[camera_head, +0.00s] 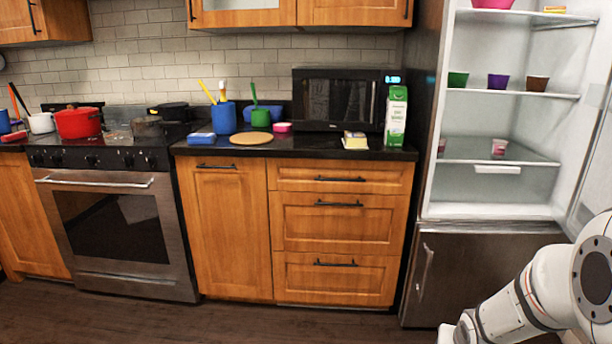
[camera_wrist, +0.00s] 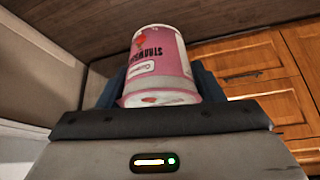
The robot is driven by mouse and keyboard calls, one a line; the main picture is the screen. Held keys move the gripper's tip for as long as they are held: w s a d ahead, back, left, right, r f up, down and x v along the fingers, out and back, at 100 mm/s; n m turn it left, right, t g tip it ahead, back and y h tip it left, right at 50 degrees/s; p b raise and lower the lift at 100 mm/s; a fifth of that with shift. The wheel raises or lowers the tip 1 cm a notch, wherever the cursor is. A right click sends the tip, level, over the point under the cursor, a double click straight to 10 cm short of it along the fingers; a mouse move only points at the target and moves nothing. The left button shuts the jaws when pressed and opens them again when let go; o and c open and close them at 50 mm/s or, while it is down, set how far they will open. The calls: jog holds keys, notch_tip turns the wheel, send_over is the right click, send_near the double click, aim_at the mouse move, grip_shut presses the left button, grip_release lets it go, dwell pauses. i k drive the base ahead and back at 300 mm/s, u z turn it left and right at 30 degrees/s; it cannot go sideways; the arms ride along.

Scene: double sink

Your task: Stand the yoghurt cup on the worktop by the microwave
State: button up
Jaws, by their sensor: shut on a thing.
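The yoghurt cup (camera_wrist: 160,62) is white and pink with "strawberry" lettering. My gripper (camera_wrist: 159,86) is shut on it, one dark finger on each side. The cup looks tilted in the wrist view. Its side toward the camera is plain to see, and its far side is hidden. The microwave (camera_head: 338,98) is dark and stands at the back of the black worktop (camera_head: 305,150), with a lit display. In the head view my arm is at the lower right, and neither my gripper nor the held cup can be made out there.
A green-and-white carton (camera_head: 396,115) stands at the microwave's right front, and a yellowish block (camera_head: 355,140) lies before it. A pink item (camera_head: 283,127) and a round board (camera_head: 251,137) lie to the left. Bare worktop shows between board and block. The fridge (camera_head: 500,210) stands open.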

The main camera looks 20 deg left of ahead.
aim_at(316, 142)
jog(key=u, duration=0.85)
jog(key=i, duration=0.35)
jog(key=u, duration=0.3)
